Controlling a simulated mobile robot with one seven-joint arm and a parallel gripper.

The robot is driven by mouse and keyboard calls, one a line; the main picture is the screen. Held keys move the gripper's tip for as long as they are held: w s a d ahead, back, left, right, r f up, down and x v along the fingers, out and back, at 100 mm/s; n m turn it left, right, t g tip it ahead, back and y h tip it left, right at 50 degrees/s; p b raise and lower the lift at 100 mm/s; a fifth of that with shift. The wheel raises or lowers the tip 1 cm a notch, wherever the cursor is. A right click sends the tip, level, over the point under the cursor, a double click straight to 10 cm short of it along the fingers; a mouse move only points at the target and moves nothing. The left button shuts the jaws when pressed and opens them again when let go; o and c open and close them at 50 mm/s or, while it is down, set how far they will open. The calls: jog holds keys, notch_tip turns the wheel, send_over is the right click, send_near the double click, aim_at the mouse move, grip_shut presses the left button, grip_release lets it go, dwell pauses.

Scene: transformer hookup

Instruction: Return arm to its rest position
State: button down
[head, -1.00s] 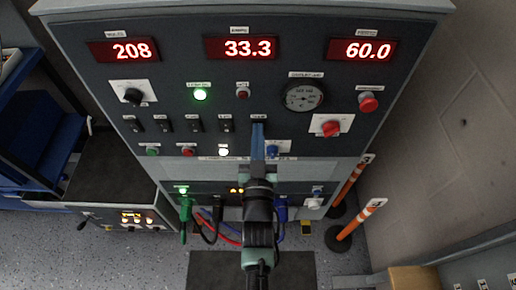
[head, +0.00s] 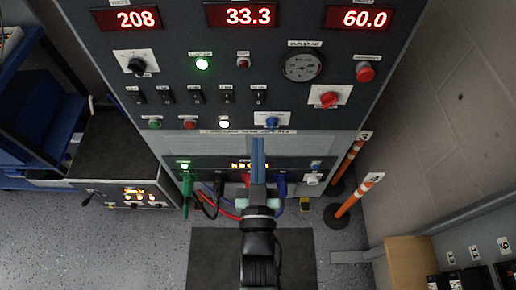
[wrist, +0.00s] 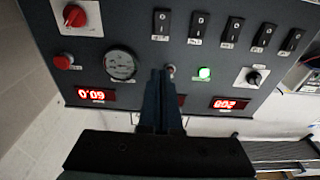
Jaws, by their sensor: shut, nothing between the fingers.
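My gripper (head: 258,150) is in front of the lower middle of the panel in the head view, its fingers pointing up the picture. In the wrist view my gripper (wrist: 160,78) has its two blue fingers together, with nothing between them. The control panel (head: 200,85) stands upright ahead. Its red displays read 208, 33.3 and 60.0, and a green lamp (head: 202,63) is lit. In the wrist view the panel appears upside down, and the fingers partly cover the middle display. I cannot tell whether the fingers touch the panel.
Green, black, red and blue cables (head: 187,190) plug in low on the panel, partly behind my arm. Orange-and-white posts (head: 358,195) stand at the right, near the wall (head: 440,130). A blue shelf (head: 40,120) and a small console (head: 135,195) are at the left. A dark mat (head: 297,255) lies on the floor.

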dwell(0.6)
jog(key=w+r+t+p, duration=0.1)
jog(key=w+r+t, duration=0.15)
jog(key=r, duration=1.15)
jog(key=w+r+t+p, duration=0.1)
jog(key=w+r, duration=0.3)
jog(key=r, duration=1)
jog(key=s+r+t+p, duration=0.1)
jog(key=s+r, duration=0.5)
jog(key=r, duration=0.8)
jog(key=s+r+t+p, duration=0.1)
jog(key=s+r+t, duration=0.2)
jog(key=r, duration=1.2)
jog(key=s, duration=0.3)
jog(key=shift+r, duration=0.25)
jog(key=shift+s+t, duration=0.1)
jog(key=shift+t, duration=0.15)
